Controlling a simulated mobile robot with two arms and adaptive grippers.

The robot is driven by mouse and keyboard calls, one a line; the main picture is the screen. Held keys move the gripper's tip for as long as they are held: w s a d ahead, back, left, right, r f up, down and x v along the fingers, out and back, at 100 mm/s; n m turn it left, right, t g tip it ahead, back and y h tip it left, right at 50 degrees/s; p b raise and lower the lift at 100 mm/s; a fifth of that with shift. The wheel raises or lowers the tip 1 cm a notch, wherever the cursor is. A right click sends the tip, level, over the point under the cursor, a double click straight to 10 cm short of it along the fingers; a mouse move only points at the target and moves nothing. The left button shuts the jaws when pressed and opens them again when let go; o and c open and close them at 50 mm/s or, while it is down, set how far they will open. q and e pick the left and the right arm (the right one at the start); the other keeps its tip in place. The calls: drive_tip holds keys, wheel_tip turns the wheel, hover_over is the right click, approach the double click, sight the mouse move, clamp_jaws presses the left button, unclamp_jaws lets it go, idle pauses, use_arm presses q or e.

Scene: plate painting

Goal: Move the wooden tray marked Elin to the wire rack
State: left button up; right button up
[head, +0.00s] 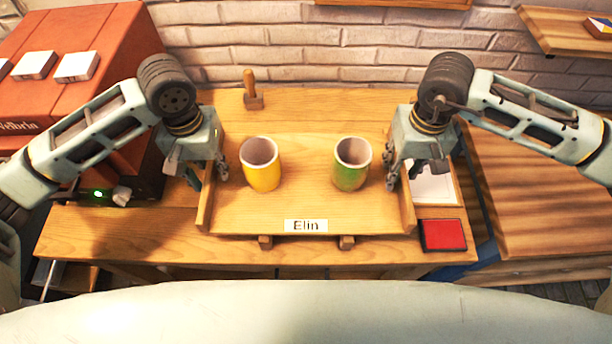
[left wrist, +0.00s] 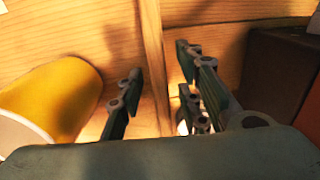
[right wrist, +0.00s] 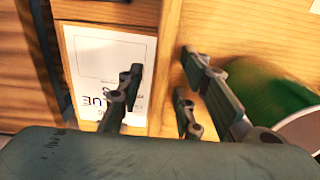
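The wooden tray marked Elin (head: 305,211) lies on the wooden table with a yellow cup (head: 265,178) and a green cup (head: 348,180) standing on it. My left gripper (head: 207,178) is at the tray's left side wall. In the left wrist view its open fingers (left wrist: 158,90) stand on either side of the wall (left wrist: 153,60), with gaps showing. My right gripper (head: 402,178) is at the right side wall. In the right wrist view its open fingers (right wrist: 163,92) also straddle the wall (right wrist: 170,50). I cannot make out the wire rack.
A red pad (head: 443,235) lies right of the tray, and a white printed sheet (head: 435,187) lies behind it. A wooden-handled tool (head: 251,92) stands behind the tray. A red-brown cabinet (head: 95,40) is at left. Two wooden blocks (head: 265,242) (head: 347,242) show under the tray's front edge.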

use_arm(q)
clamp_jaws()
use_arm(e)
clamp_jaws()
use_arm(q)
drive_tip(key=shift+r, duration=0.1)
